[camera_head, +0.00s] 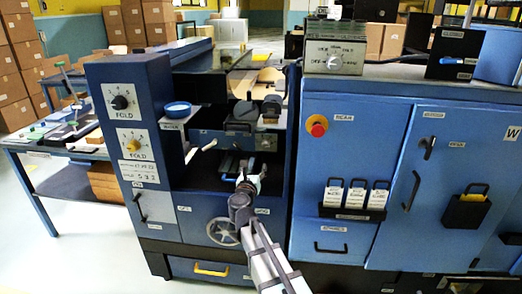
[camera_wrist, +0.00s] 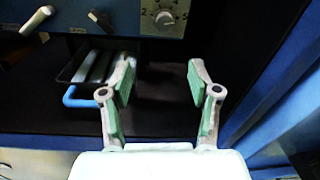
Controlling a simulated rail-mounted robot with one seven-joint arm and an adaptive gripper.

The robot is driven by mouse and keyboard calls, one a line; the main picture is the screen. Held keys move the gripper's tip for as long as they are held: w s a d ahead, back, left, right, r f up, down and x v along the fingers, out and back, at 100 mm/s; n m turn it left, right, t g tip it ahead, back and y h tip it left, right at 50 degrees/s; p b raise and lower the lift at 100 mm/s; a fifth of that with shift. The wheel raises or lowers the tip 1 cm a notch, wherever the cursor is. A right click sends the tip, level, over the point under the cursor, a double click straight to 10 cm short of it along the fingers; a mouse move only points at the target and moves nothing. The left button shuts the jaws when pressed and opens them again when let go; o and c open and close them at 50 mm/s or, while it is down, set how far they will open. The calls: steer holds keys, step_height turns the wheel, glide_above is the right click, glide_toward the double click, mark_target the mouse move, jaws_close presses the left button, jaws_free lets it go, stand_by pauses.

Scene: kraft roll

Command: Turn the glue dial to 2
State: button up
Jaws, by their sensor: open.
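A small grey dial (camera_wrist: 164,18) on a pale plate with numbers is at the top of the wrist view. Its label and exact setting cannot be read, so I cannot confirm that it is the glue dial. It appears to be the small dial (camera_head: 266,143) on the blue panel inside the machine's recess in the head view. My gripper (camera_wrist: 162,76) is open and empty, its fingers apart below the dial and not touching it. In the head view my gripper (camera_head: 248,178) is in front of the recess, below that panel.
Another dial (camera_head: 334,62) sits on a box on top. A blue-handled tray (camera_wrist: 85,95) is left of my fingers. A handwheel (camera_head: 223,231) is below. A red button (camera_head: 317,126) is at right.

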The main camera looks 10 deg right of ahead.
glide_toward(265, 147)
steer(key=shift+m, duration=0.4)
steer(key=x, duration=0.9)
steer(key=shift+w+d, duration=0.1)
steer(key=shift+w, duration=0.2)
steer(key=c, duration=1.2)
